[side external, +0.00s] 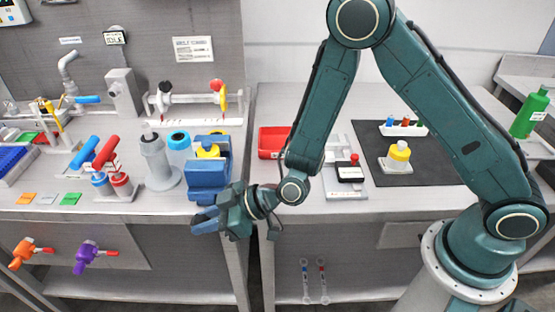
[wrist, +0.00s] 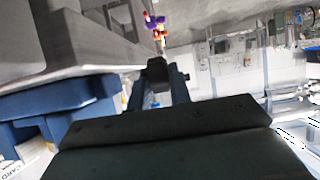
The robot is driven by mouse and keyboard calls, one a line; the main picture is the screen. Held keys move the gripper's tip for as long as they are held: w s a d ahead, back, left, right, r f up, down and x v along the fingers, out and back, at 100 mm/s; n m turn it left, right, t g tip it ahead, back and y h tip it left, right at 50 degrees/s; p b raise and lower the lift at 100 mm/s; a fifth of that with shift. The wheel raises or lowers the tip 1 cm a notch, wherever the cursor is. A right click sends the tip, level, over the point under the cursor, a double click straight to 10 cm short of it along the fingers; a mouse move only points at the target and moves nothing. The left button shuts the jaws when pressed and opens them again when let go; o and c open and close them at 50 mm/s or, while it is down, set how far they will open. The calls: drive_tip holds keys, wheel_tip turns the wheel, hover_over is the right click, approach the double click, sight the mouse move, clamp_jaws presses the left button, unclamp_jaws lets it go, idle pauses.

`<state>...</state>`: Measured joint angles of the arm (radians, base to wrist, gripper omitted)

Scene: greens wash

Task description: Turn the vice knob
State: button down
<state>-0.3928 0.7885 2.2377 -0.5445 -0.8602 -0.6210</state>
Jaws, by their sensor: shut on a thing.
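The blue vice (side external: 208,172) stands at the front edge of the left bench, with a yellow-topped bottle (side external: 207,150) between its jaws. My gripper (side external: 201,221) is just in front of and below the vice, fingers pointing left. In the wrist view my gripper (wrist: 157,90) has its blue fingers on either side of a dark knob (wrist: 157,70) and is shut on it. The vice's blue body (wrist: 70,107) fills the lower left there. In the side view the knob is hidden by my gripper.
Left of the vice are a grey cylinder (side external: 157,160) and red and blue handled valves (side external: 105,152). Orange (side external: 27,252) and purple (side external: 87,256) knobs stick out of the bench front. A gap separates the benches. A red tray (side external: 272,142) sits on the right bench.

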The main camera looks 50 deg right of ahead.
drive_tip(key=shift+d+f+t+y, duration=0.1)
drive_tip(key=shift+f+t+y, duration=0.05)
drive_tip(key=shift+t+y, duration=0.65)
idle(0.5)
drive_tip(key=c, duration=1.3)
unclamp_jaws()
drive_tip(key=shift+s, duration=0.1)
drive_tip(key=shift+s+d+r, duration=0.3)
drive_tip(key=shift+d+r, duration=0.05)
drive_tip(key=shift+r, duration=0.95)
drive_tip(key=shift+s+d+r, duration=0.3)
drive_tip(key=shift+s+r, duration=0.05)
drive_tip(key=shift+r, duration=0.95)
drive_tip(key=shift+s+d+r, duration=0.3)
drive_tip(key=shift+d+r, duration=0.05)
drive_tip(key=shift+r, duration=0.95)
